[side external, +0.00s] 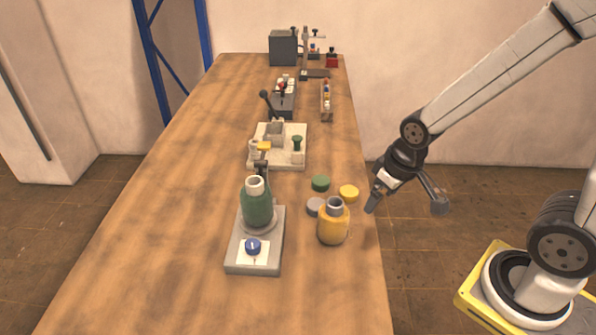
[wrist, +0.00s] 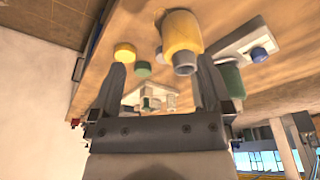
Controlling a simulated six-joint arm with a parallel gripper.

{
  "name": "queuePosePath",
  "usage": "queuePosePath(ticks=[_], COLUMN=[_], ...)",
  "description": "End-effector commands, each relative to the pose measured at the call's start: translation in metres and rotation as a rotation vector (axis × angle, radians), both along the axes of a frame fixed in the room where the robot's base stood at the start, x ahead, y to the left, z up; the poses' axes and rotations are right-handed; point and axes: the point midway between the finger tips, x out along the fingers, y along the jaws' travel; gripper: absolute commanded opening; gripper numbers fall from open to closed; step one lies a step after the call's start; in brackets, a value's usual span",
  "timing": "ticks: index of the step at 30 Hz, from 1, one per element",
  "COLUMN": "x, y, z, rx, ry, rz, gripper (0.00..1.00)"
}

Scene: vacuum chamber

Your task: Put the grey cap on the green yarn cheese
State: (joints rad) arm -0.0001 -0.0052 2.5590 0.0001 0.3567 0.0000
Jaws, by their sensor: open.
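The green yarn cheese (side external: 257,210), a green bobbin with a pale tube top, stands upright on a grey stand. The grey cap (side external: 314,207) lies flat on the table, partly hidden behind a yellow cheese (side external: 333,227). In the wrist view the grey cap (wrist: 159,54) shows partly beside the yellow cheese, and the green cheese (wrist: 231,77) is partly hidden by a finger. My gripper (side external: 371,206) is beside the table's right edge, right of the caps and apart from them. Its fingers (wrist: 162,75) are spread with nothing between them.
A green cap (side external: 320,183) and a yellow cap (side external: 348,193) lie close to the grey cap. The grey stand (side external: 236,258) carries a blue knob (side external: 253,246). A pale fixture (side external: 291,158) and other equipment stand farther back. The table's front is clear.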

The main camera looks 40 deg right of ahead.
Motion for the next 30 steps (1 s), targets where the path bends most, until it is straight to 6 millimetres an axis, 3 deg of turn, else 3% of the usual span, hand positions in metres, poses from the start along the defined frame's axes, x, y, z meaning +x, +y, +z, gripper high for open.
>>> queuePosePath(ticks=[18, 30], x=[0.001, 0.022], y=[0.0, 0.0], z=[0.051, 0.053], rx=[0.002, 0.053], ry=[-0.003, 0.027], rz=[-0.007, -0.237], gripper=[1.0, 1.0])
